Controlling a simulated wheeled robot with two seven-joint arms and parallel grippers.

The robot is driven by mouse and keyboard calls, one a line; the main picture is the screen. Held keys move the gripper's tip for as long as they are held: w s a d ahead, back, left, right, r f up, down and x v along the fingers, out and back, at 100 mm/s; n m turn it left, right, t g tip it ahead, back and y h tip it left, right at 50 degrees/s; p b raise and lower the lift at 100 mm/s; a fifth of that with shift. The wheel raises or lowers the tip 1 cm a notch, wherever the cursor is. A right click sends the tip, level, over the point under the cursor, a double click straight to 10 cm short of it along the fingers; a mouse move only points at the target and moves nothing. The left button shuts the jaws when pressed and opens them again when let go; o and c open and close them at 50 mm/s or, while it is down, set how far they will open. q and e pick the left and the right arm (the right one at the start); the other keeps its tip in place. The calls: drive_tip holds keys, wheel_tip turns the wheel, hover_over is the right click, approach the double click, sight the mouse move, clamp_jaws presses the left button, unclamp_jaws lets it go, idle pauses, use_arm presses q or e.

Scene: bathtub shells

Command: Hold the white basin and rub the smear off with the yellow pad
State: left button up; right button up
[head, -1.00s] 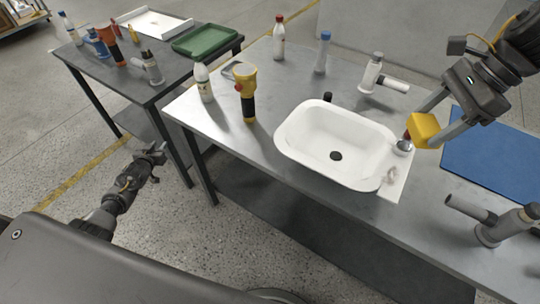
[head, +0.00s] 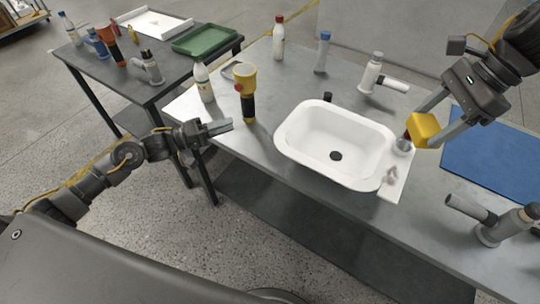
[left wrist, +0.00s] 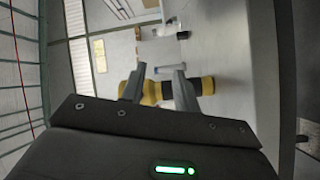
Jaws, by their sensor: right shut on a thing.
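The white basin (head: 295,133) sits on the grey metal table, with a dark drain hole in its floor. I cannot make out a smear on it. My right gripper (head: 424,130) is shut on the yellow pad (head: 424,127), held above the table just right of the basin's rim. My left gripper (head: 228,126) is empty, left of the basin near the table's front left edge. Its two fingers stand apart in the left wrist view (left wrist: 160,86), with a yellow and black tool (left wrist: 206,86) beyond them. That tool (head: 246,88) stands upright in the head view.
A blue mat (head: 500,160) lies right. Bottles and grey tools stand around the basin. A second table with a green tray (head: 207,40) is at the back left.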

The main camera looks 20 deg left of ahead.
sight(285, 154)
use_arm(q)
drive_tip(key=s+d+f+n+g+h, duration=0.15)
drive_tip(key=s+d+g, duration=0.25)
drive_tip(key=s+d, duration=0.45)
drive_tip(key=shift+h, duration=0.45)
drive_tip(key=x, duration=1.1)
drive_tip(key=shift+d+r, duration=0.1)
drive_tip(key=shift+d, duration=0.3)
drive_tip(key=shift+s, duration=0.1)
clamp_jaws()
drive_tip(key=shift+o, duration=0.2)
unclamp_jaws()
drive_tip(key=shift+c, duration=0.3)
clamp_jaws()
